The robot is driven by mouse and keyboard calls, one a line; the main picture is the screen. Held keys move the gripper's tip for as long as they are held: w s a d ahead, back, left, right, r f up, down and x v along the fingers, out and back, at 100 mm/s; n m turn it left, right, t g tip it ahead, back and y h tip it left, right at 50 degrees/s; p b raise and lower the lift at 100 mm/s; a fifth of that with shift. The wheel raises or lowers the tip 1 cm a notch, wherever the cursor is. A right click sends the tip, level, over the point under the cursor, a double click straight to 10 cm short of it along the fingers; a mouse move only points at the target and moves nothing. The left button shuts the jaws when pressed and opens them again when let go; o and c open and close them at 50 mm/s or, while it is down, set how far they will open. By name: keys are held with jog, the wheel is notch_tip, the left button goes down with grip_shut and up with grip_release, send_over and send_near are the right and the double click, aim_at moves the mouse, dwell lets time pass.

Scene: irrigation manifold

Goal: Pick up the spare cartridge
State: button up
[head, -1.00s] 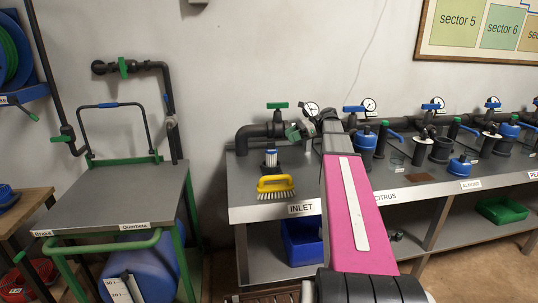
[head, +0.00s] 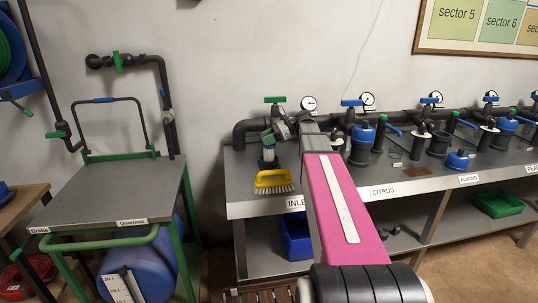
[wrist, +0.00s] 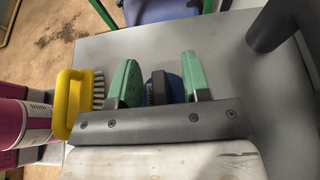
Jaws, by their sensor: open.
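The spare cartridge (head: 268,154), a small upright cylinder with a pale body and dark base, stands at the left end of the grey bench, behind a yellow brush. My gripper (head: 276,134) is at its top in the head view and hides its upper end. In the wrist view, my gripper's two green fingers (wrist: 161,82) are apart, with the blue and dark cartridge top (wrist: 174,88) showing between them. Neither finger clearly touches it. How far down the fingers reach is hard to tell.
The yellow brush (head: 273,182) lies close in front of the cartridge and beside one finger in the wrist view (wrist: 72,104). Black inlet pipework (head: 246,129) stands behind. Filter housings (head: 362,143) line the bench to the right. A grey-topped cart (head: 110,190) stands left, across a gap.

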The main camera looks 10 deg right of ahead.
jog(key=shift+a+f, duration=0.2)
jog(key=shift+a, duration=0.25)
grip_shut()
jog(key=shift+r, duration=0.1)
